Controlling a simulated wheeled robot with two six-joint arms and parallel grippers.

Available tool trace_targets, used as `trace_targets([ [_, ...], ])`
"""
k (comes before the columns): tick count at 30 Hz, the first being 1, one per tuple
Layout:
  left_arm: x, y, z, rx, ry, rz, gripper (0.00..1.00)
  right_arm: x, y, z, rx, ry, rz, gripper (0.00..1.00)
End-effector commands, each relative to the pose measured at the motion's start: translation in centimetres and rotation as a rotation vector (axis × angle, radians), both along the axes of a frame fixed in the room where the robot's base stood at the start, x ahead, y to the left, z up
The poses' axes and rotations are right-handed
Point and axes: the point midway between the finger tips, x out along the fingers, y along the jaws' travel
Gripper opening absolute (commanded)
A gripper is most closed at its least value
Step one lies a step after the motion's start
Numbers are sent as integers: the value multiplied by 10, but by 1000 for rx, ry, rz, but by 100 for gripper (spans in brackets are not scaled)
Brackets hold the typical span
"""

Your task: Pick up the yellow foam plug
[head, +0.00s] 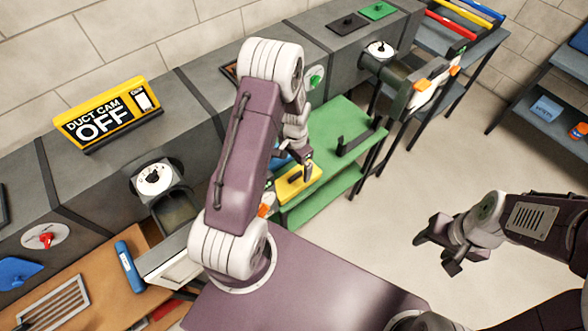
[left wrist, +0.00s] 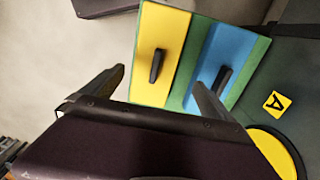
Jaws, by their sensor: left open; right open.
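The yellow foam plug (head: 293,191) lies on the green bench (head: 352,118), partly hidden by my left arm in the head view. In the left wrist view the yellow plug (left wrist: 171,32) is a flat block with a dark upright handle (left wrist: 156,66). A blue plug (left wrist: 226,56) with a similar handle lies beside it. My left gripper (head: 297,164) is open and empty above the yellow plug. In the left wrist view its fingers (left wrist: 159,77) are spread to either side of the yellow plug's handle, apart from it. My right gripper (head: 438,252) is open and empty over the floor.
A grey duct with round ports runs along the wall behind the bench. A black bracket-like item (head: 358,142) lies on the bench's right part. A yellow "DUCT CAM OFF" sign (head: 106,113) stands on the duct. A wooden table (head: 95,285) is at lower left.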

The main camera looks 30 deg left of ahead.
Motion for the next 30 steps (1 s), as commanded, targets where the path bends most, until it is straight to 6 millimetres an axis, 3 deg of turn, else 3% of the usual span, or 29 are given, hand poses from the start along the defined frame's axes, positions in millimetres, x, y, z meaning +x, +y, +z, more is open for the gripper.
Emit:
trace_targets([
  [4, -1, 0, -3, 0, 2, 1, 98, 0, 0, 1, 0, 0, 0, 54],
  [9, -2, -1, -29, -1, 5, 1, 98, 0, 0, 4, 0, 0, 0, 54],
  [16, -1, 0, -42, -1, 1, 2, 98, 0, 0, 5, 0, 0, 0, 54],
  [24, 0, 1, -86, -1, 1, 1, 98, 0, 0, 11, 0, 0, 0, 54],
  [30, 1, 1, -90, -1, -2, 1, 98, 0, 0, 11, 0, 0, 0, 54],
])
